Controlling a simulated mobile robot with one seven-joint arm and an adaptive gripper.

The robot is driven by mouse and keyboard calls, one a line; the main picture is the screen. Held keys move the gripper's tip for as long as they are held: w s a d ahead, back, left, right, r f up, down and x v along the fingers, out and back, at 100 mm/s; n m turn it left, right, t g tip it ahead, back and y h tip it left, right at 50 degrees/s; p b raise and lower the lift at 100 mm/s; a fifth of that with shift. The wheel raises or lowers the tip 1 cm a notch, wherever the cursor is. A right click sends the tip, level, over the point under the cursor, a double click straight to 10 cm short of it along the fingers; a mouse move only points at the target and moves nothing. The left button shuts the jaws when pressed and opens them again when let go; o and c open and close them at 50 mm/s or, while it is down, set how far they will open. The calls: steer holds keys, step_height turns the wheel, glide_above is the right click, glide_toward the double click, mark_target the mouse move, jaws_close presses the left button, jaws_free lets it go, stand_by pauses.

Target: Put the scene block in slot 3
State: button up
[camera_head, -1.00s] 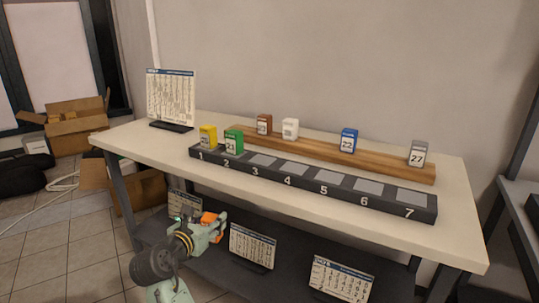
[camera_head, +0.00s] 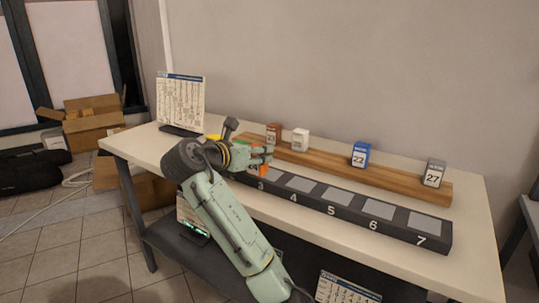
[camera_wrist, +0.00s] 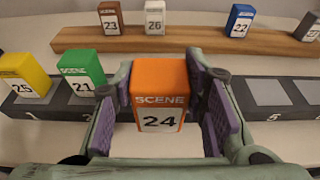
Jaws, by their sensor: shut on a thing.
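My gripper (camera_head: 262,160) is shut on an orange block (camera_wrist: 160,95) labelled SCENE 24, which stands upright between the purple finger pads in the wrist view. In the head view the orange block (camera_head: 261,167) is mostly hidden by my gripper and appears just behind the number 3 of the dark slot rail (camera_head: 340,212). I cannot tell whether its underside touches the rail. A green block (camera_wrist: 82,75) labelled 21 is in slot 2 and a yellow block (camera_wrist: 25,75) labelled 25 is in slot 1. The slot 3 pad is hidden.
Behind the rail, a wooden ledge (camera_head: 315,160) holds brown 23 (camera_head: 273,134), white 26 (camera_head: 300,139), blue 22 (camera_head: 360,154) and grey 27 (camera_head: 434,173) blocks. Slots 4 to 7 are empty. A calendar board (camera_head: 181,103) stands at the table's left end.

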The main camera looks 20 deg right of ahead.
steer(key=shift+w+a+f+p+x, duration=0.1)
steer(key=shift+a+f+p+x, duration=0.3)
steer(key=shift+x, duration=1.05)
steer(key=shift+w+d+f+p+x, duration=0.15)
steer(key=shift+p+x, duration=0.4)
steer(key=shift+x, duration=0.95)
steer(key=shift+w+a+f+p+x, duration=0.1)
steer(key=shift+a+f+p+x, duration=0.3)
steer(key=shift+x, duration=1.05)
steer(key=shift+d, duration=0.1)
steer(key=o, duration=1.2)
steer(key=shift+f, duration=0.1)
